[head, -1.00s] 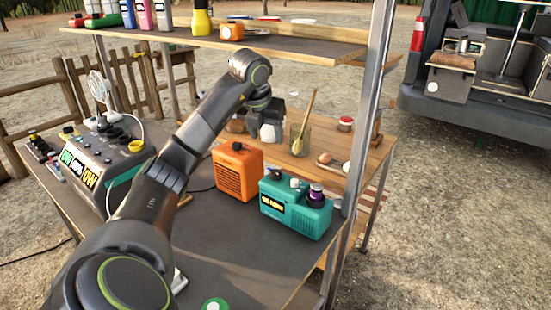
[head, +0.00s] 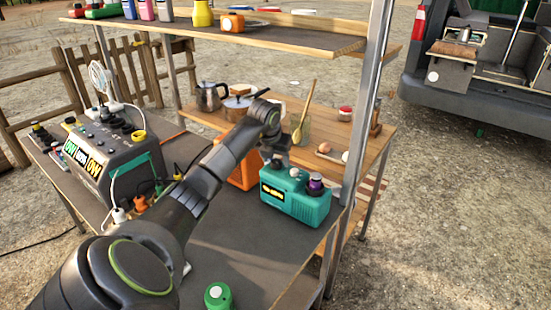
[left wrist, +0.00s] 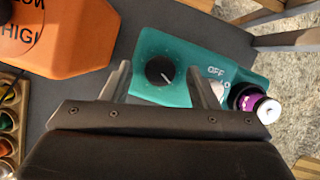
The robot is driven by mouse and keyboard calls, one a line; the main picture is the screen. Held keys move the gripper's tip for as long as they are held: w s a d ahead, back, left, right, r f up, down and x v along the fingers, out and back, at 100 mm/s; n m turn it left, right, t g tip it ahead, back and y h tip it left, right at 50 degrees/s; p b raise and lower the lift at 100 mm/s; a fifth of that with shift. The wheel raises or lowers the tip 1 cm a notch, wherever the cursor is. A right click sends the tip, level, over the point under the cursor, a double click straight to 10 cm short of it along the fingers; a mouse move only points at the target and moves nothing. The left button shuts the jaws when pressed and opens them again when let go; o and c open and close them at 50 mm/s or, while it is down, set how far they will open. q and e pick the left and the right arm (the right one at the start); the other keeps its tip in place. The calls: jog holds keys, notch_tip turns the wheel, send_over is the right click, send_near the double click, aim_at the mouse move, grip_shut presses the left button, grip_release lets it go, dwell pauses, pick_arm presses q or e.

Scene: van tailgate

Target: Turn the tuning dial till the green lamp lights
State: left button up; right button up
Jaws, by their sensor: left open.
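The teal box (head: 305,208) stands on the dark bench top, near its right edge. In the left wrist view the teal box (left wrist: 160,40) carries a round black dial (left wrist: 160,71) with a white pointer line, an "OFF" label and a pale knob partly behind a finger. My left gripper (left wrist: 163,78) is open, one finger on each side of the dial with gaps; I cannot tell its height above it. In the head view my left gripper (head: 275,150) is over the box's left end. No lit green lamp shows on the box. My right gripper is out of view.
An orange box (head: 243,172) stands close left of the teal box, partly behind my arm. A purple, white-topped part (left wrist: 258,104) rises at the teal box's right end. A grey console (head: 115,160) stands left; a green round item (head: 217,296) lies in front.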

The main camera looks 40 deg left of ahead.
pick_arm(q)
jog(key=shift+w+f, duration=0.15)
jog(key=shift+f, duration=0.25)
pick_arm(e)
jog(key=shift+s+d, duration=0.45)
pick_arm(q)
jog(key=c, duration=1)
jog(key=shift+a+f+m+h+b, duration=0.15)
jog(key=shift+m+h+b, duration=0.15)
jog(key=shift+m+b, duration=0.55)
jog(key=shift+m+h, duration=0.3)
jog(key=shift+m, duration=0.55)
jog(key=shift+m+b, duration=0.35)
jog(key=shift+m, duration=0.15)
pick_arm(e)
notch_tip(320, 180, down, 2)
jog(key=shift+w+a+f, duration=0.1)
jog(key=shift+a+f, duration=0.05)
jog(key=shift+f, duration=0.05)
pick_arm(q)
jog(key=o, duration=1)
